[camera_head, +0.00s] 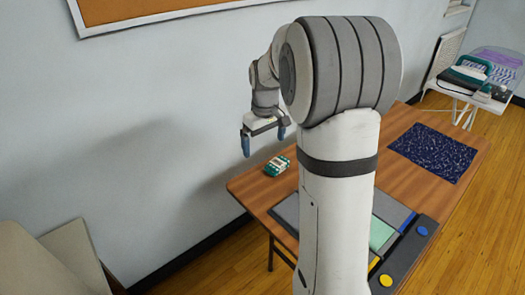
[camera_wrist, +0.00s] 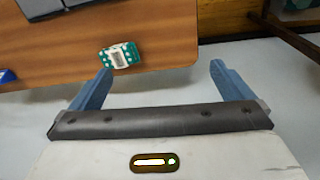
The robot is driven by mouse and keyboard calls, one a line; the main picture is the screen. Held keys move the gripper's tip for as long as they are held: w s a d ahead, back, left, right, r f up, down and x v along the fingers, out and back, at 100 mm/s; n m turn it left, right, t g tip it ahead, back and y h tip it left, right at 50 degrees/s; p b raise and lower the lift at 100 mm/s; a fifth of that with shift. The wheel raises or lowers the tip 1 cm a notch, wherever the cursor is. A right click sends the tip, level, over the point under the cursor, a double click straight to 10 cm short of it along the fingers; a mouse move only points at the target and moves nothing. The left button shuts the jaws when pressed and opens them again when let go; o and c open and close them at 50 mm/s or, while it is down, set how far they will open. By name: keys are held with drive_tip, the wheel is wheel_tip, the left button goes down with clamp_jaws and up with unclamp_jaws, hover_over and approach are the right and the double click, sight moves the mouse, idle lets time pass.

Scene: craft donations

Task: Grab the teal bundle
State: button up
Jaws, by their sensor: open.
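The teal bundle (camera_head: 277,165) lies near the back left edge of the wooden table in the head view. It is small and teal with a white band and pale marks. In the wrist view the teal bundle (camera_wrist: 120,56) lies on the table beyond the fingers, left of the middle of the gap. My gripper (camera_head: 264,146) hangs above and to the left of the bundle in the head view, apart from it. Its two blue fingers (camera_wrist: 161,74) are wide apart with nothing between them.
The wooden table (camera_head: 405,180) holds a dark blue speckled cloth (camera_head: 433,152), a grey mat with a green panel (camera_head: 380,233), and a dark strip with blue and yellow discs (camera_head: 404,255). A white side table (camera_head: 455,93) with stacked items stands at the far right. The wall is close behind.

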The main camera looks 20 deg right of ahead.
drive_tip(key=n+g+b, duration=0.1)
drive_tip(key=n, duration=0.1)
hover_over(277, 162)
wheel_tip(277, 162, down, 13)
drive_tip(key=shift+a+r, duration=0.1)
drive_tip(key=shift+r, duration=0.1)
drive_tip(key=shift+f, duration=0.35)
wheel_tip(277, 162, down, 7)
drive_tip(key=shift+f, duration=0.15)
drive_tip(key=c, duration=0.9)
